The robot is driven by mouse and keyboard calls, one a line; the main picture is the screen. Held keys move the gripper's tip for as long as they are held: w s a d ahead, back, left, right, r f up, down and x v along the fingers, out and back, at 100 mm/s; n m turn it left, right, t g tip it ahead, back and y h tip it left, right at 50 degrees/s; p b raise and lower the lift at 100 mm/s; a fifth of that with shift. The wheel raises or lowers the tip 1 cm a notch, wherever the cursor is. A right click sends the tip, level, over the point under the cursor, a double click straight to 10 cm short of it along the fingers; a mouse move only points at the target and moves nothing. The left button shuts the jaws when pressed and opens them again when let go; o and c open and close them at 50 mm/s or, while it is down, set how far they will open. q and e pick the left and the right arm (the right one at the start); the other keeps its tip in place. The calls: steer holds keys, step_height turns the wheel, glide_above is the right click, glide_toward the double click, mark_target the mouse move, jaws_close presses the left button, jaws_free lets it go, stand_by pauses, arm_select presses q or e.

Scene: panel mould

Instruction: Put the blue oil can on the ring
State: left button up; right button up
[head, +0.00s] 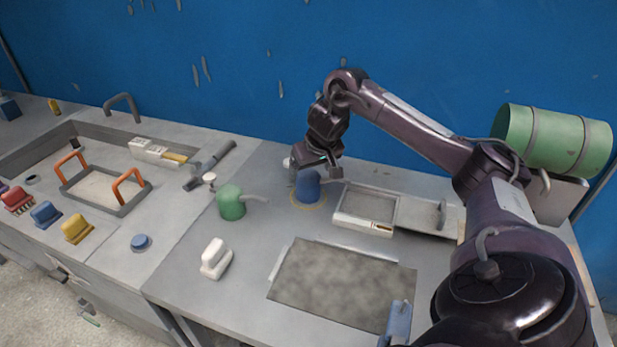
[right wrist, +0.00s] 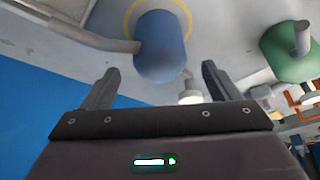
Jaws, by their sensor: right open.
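The blue oil can (head: 308,188) stands upright on the yellow ring (head: 294,203) on the worktop. The ring's outline shows around the can's base. The can (right wrist: 160,48) and part of the ring (right wrist: 130,20) also show in the right wrist view. The can's grey spout points right in the head view. My right gripper (head: 310,168) is right by the can, just behind and above it. In the right wrist view its two fingers (right wrist: 158,80) are spread, with the can lined up between their tips and clear of both. My left gripper is not in view.
A shallow grey tray (head: 368,206) lies close on the right. A mottled grey panel (head: 340,285) lies in front. A green drum (head: 555,140) is at the back right.

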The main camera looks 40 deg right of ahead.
steer(key=p+v, duration=0.2)
steer(key=v, duration=0.3)
steer(key=shift+r, duration=0.1)
stand_by(0.4)
